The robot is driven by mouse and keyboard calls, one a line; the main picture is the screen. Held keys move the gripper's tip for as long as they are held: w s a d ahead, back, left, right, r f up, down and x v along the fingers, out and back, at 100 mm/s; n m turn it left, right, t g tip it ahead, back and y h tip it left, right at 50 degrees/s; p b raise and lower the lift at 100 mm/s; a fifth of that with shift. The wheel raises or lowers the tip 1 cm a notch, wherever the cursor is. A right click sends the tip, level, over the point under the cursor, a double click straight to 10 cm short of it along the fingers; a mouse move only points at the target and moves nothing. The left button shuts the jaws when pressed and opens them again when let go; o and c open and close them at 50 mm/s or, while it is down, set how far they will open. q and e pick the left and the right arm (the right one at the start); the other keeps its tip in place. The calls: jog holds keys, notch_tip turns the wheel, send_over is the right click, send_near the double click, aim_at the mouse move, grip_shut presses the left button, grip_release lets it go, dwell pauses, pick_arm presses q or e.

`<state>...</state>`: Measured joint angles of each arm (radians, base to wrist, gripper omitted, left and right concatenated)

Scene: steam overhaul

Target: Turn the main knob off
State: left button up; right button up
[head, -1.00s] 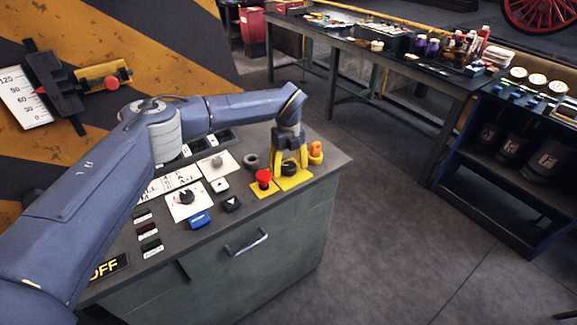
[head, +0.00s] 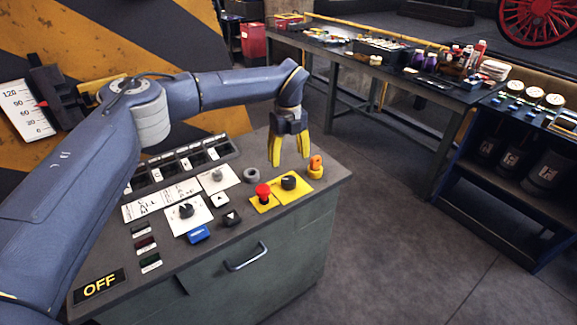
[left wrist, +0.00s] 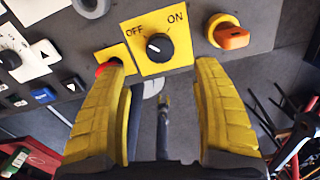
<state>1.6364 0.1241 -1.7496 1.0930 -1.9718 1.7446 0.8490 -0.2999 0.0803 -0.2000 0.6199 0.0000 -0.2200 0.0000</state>
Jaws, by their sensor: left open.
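The main knob (head: 290,182) is a black round knob on a yellow plate (head: 301,192) at the right end of the console. In the left wrist view the knob (left wrist: 159,46) sits between the printed words OFF and ON. A pale mark shows on its left part, toward the OFF side. My left gripper (head: 290,161) is open and empty, pointing down above the knob and apart from it. In the left wrist view its yellow fingers (left wrist: 160,68) stand apart below the plate.
A red mushroom button (head: 263,190) stands left of the knob, and an orange switch (head: 316,163) right of it. A grey ring-shaped part (head: 250,175) lies behind. A yellow OFF sign (head: 100,287) is at the console's front left. A cluttered workbench (head: 360,55) is behind.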

pick_arm(q)
jog(key=shift+r, duration=0.95)
